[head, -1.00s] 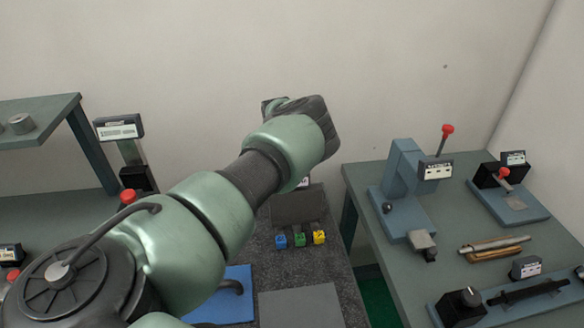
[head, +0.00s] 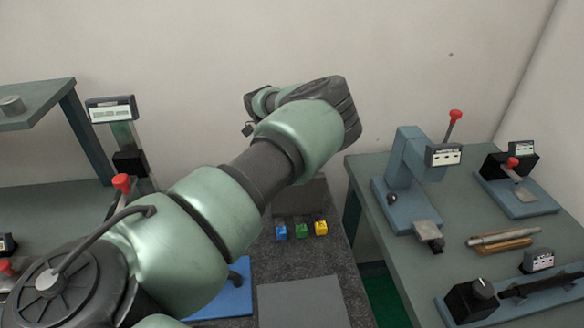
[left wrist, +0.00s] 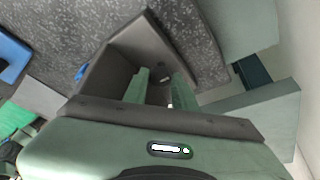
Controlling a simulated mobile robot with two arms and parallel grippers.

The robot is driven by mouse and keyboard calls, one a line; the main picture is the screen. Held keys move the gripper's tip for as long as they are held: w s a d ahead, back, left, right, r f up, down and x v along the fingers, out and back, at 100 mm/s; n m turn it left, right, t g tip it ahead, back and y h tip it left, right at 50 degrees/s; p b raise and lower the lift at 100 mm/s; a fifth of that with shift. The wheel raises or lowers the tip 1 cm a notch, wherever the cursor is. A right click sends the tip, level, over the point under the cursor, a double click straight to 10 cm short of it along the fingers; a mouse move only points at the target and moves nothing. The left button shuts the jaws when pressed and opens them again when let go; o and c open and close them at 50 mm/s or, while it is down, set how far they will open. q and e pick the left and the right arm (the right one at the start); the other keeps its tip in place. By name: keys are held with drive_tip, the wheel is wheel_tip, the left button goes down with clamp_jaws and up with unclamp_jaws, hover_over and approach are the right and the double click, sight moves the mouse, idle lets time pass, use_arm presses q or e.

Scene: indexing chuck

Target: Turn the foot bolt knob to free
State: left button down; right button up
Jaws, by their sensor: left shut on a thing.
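My left arm crosses the head view from the lower left, and its wrist hides its own fingers there. In the left wrist view my left gripper (left wrist: 160,88) has its two green fingers a little apart, at a dark grey open box-like housing (left wrist: 122,45). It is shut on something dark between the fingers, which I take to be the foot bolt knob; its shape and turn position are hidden. A dark block (head: 300,197) shows partly below the arm in the head view. My right gripper is not in view.
Blue, green and yellow blocks (head: 301,231) sit on the speckled bench in front of the dark block. A blue plate (head: 232,298) and grey plate (head: 300,302) lie nearer.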

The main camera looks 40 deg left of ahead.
use_arm(q)
drive_tip(key=shift+r, duration=0.1)
idle(0.3)
drive_tip(key=c, duration=1.1)
unclamp_jaws()
